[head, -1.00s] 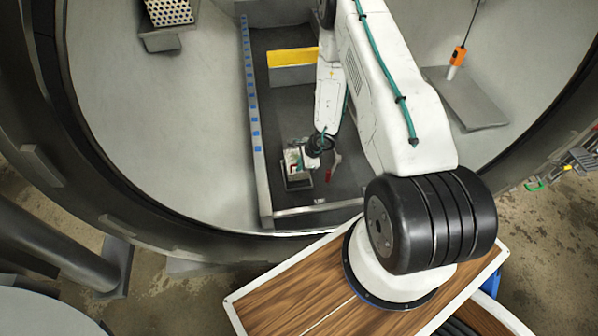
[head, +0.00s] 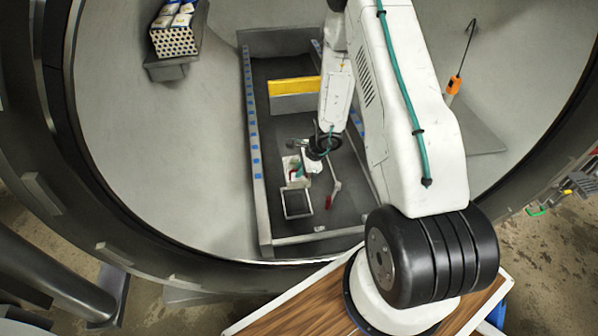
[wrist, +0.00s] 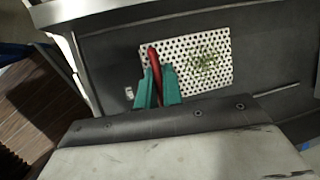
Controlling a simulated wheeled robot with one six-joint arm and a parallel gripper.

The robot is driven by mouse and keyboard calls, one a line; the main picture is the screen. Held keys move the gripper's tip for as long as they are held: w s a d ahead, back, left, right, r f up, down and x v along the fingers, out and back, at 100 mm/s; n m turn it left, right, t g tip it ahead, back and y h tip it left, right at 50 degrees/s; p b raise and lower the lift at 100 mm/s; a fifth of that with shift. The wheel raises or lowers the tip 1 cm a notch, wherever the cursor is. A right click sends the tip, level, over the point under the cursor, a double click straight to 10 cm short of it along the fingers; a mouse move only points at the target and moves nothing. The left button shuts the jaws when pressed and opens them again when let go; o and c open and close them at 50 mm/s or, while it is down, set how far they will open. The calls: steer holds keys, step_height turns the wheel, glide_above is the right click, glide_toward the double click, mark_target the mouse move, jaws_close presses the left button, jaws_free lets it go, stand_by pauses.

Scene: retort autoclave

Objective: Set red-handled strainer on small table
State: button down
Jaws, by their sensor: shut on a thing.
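My gripper (wrist: 158,90) shows in the wrist view as two green fingers shut on a red handle (wrist: 154,65), which I take to be the strainer's. The handle stands out above and between the fingers. A pale perforated plate (wrist: 222,48) with green bits on it lies behind the fingers; I cannot tell whether it is joined to the handle. In the head view my gripper (head: 300,172) is low inside a long grey trough, partly hidden by my wrist.
The trough (head: 262,190) has raised walls with blue marks, and a yellow-topped block (head: 293,86) inside. A pale-rimmed dark tray (head: 297,203) and another red-ended tool (head: 329,203) lie near my gripper. A round metal rim (head: 150,240) surrounds the area.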

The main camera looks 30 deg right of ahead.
steer(key=shift+r, duration=1.75)
steer(key=shift+w+a+r+n+g, duration=0.2)
steer(key=shift+a+r+n+g, duration=0.15)
steer(key=shift+a+n, duration=0.5)
steer(key=w+a+r+n+g+h, duration=0.1)
steer(key=a+r+n+g, duration=0.6)
steer(key=n, duration=1.3)
steer(key=w+a+r, duration=0.1)
steer(key=a+r, duration=0.2)
steer(key=r, duration=0.1)
steer(key=shift+a, duration=0.2)
steer(key=shift+g, duration=0.25)
